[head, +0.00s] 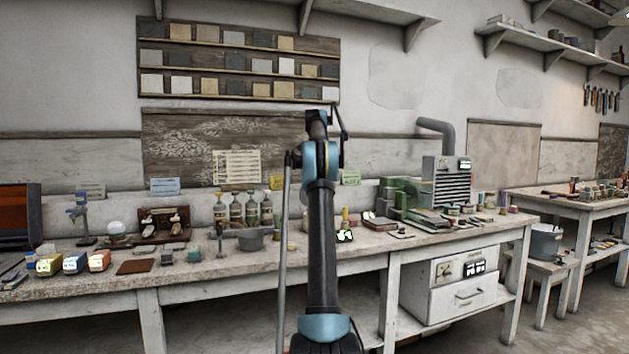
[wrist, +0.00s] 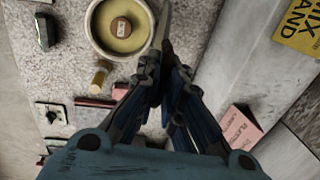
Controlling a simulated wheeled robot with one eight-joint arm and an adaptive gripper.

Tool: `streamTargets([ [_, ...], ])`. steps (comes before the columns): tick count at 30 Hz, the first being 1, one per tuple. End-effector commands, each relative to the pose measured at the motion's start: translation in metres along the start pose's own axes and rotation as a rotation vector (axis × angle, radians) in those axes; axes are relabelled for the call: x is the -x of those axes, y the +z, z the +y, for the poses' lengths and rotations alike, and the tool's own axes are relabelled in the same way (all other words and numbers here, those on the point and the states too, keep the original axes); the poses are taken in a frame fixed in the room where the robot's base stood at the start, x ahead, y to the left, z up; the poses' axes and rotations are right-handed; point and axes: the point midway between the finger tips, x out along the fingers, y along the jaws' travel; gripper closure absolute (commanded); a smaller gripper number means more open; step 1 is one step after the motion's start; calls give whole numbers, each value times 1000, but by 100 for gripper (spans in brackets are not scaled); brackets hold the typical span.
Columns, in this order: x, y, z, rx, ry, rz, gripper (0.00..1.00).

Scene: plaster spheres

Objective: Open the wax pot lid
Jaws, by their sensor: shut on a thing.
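The wax pot (wrist: 94,38) shows at the top of the wrist view as a round, pale-rimmed vessel. Its yellowish round top (wrist: 112,43) has a brown round knob (wrist: 121,27) in the middle; I cannot tell whether this top is the lid. A grey pot with a side handle (head: 250,240) stands on the bench in the head view, left of my arm. My gripper (wrist: 165,76) is just below and right of the pot in the wrist view, shut on a slim grey handle-like piece (wrist: 163,25). Where that piece joins the pot is unclear. The gripper is hidden in the head view.
A small yellow cylinder (wrist: 101,72) and a dark red block (wrist: 93,102) lie near the gripper. A pink booklet (wrist: 230,127) and a yellow sign (wrist: 299,28) are to the right. Several bottles (head: 237,208) stand behind the pot. A grey machine (head: 448,178) stands further right.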

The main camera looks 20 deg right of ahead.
Motion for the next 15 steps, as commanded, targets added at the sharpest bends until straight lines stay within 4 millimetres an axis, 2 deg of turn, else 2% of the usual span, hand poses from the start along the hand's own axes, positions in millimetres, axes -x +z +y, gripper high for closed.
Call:
streamTargets([
  [14, 2, -3, 0, -3, -3, 3, 100],
  [15, 2, -3, 0, -3, -3, 3, 89],
])
